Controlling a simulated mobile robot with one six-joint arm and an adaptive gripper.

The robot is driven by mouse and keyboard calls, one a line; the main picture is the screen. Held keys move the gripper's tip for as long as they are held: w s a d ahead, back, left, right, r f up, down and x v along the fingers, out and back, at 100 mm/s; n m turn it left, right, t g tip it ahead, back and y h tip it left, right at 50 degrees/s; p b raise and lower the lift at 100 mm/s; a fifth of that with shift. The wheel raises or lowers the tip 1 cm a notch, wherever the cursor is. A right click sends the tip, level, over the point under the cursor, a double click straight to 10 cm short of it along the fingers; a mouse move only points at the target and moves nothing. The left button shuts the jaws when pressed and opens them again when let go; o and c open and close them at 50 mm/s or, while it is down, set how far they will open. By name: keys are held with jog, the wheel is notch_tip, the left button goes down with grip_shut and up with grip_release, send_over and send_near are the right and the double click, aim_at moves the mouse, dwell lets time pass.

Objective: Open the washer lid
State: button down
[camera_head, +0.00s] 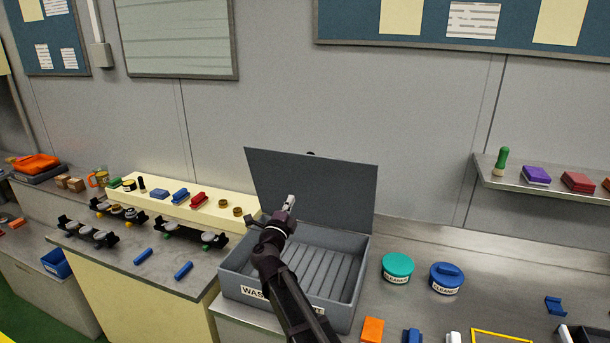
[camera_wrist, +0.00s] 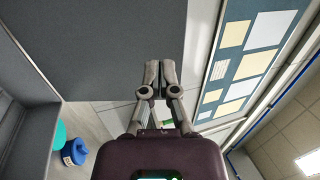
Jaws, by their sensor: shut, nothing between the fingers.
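The washer is a grey open-topped box (camera_head: 335,240) with a ribbed floor and a partly hidden label on its front. Its flat dark grey lid (camera_head: 330,185) stands raised at the back, tilted near upright. The lid also fills the upper left of the wrist view (camera_wrist: 95,45). My gripper (camera_head: 290,201) is above the box, in front of the lid's left half. Its fingertips (camera_wrist: 160,72) are together and empty in the wrist view. I cannot tell whether they touch the lid. My arm hides part of the box's front and inside.
A teal round tub (camera_head: 398,267) and a blue round tub (camera_head: 446,278) stand right of the box. An orange block (camera_head: 372,330) lies near the front. Left, a counter holds dark racks (camera_head: 190,235) and two blue pieces. A wall shelf (camera_head: 545,183) is at the right.

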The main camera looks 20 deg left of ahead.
aim_at(308, 167)
jog(key=shift+s+a+m+h, duration=0.1)
jog(key=shift+s+m+h, duration=0.05)
jog(key=shift+m+h, duration=0.2)
jog(key=p+x, duration=0.4)
jog(key=x, duration=1)
dwell(0.4)
